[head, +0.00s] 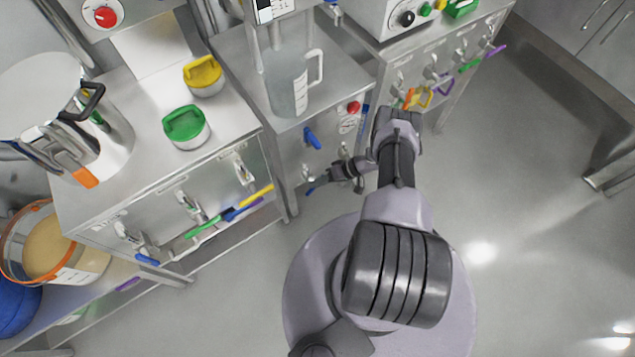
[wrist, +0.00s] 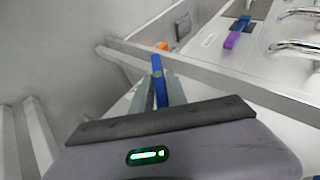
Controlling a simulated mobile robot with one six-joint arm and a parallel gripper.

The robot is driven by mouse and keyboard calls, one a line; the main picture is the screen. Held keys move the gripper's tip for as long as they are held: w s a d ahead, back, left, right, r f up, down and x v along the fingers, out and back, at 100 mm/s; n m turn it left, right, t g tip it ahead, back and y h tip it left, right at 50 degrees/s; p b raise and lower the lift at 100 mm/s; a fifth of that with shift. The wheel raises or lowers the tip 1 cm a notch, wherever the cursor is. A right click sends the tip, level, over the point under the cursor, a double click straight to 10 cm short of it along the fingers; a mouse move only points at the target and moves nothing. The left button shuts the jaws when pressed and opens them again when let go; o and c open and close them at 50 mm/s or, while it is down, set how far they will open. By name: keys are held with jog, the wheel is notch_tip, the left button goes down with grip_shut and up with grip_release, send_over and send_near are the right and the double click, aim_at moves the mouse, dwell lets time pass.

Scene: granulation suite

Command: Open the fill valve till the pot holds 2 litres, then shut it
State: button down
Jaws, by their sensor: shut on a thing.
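The pot is a clear jug (head: 287,88) with a white handle and scale marks, standing on the grey bench under a dispensing column. Its fill level is too small to read. My gripper (head: 331,178) is low in front of the bench's panel, shut on a blue lever (head: 314,187). In the wrist view the blue lever (wrist: 157,68) stands between my two fingers (wrist: 158,95). Another blue handle (head: 312,138) is higher on the same panel, apart from my gripper. I cannot read which is marked as the fill valve.
A red knob (head: 353,107) and a gauge (head: 348,123) are on the panel near my arm. The left bench holds green (head: 185,125) and yellow (head: 203,75) lidded tubs and a steel pot (head: 105,130). Coloured levers hang from both neighbouring benches.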

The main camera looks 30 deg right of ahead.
jog(key=shift+w+d+f+y, duration=0.1)
jog(key=shift+y, duration=0.4)
dwell(0.3)
jog(key=c, duration=1.3)
grip_release()
jog(key=v, duration=1.7)
jog(key=shift+d+f+p, duration=0.15)
jog(key=shift+d+p, duration=0.1)
jog(key=shift+p, duration=0.15)
jog(key=shift+c, duration=0.3)
